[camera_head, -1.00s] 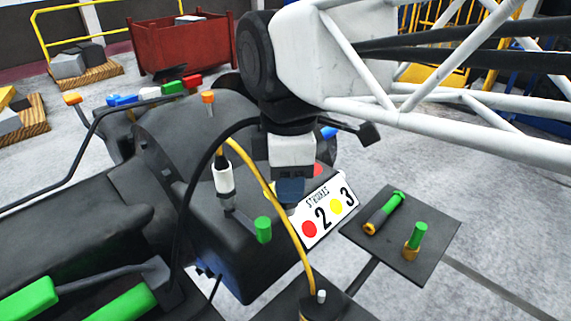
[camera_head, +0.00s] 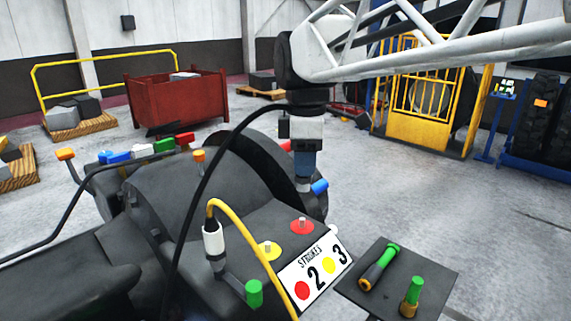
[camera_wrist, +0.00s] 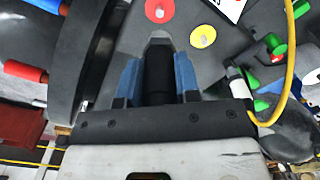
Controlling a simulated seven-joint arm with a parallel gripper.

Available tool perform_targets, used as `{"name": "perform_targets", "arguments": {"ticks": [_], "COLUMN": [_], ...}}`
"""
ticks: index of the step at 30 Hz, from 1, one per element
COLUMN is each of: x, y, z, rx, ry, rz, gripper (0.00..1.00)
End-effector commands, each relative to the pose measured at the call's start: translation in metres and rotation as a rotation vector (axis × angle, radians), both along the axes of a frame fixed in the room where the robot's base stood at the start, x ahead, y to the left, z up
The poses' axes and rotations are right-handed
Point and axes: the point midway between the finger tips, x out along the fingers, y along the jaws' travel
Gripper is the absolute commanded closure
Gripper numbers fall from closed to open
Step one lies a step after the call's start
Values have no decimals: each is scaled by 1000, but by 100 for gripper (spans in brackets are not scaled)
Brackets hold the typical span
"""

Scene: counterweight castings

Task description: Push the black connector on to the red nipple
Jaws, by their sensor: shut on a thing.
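My gripper (camera_head: 304,172) is shut on the black connector (camera_wrist: 158,76), which sits upright between the blue fingers in the wrist view. Its grey tip (camera_wrist: 159,42) points out past them. The red nipple (camera_head: 301,226), a pale stub on a round red disc, stands on the dark machine top. It also shows in the wrist view (camera_wrist: 158,10), ahead of the tip. In the head view the gripper is above and behind the red nipple, apart from it. The yellow nipple (camera_head: 267,250) is to its front left. The fingers hide most of the connector in the head view.
A white-and-black connector (camera_head: 213,240) with a yellow hose stands left of the nipples, near a green-ended lever (camera_head: 254,293). The number plate (camera_head: 315,275) is in front. A black hose (camera_head: 187,200) arcs left of the gripper. A blue-ended lever (camera_head: 320,187) is close by.

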Motion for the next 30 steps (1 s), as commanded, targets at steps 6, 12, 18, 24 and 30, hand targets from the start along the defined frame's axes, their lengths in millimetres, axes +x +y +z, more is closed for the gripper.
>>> {"name": "perform_targets", "arguments": {"ticks": [6, 12, 18, 24, 30], "x": [1, 0, 0, 0, 0], "y": [0, -1, -1, -1, -1], "z": [0, 0, -3, -12, -25], "rx": [0, 0, 0, 0, 0], "ry": [-1, -1, -1, 0, 0], "rz": [-1, -1, -1, -1, -1], "gripper": [87, 87, 87, 87, 87]}}
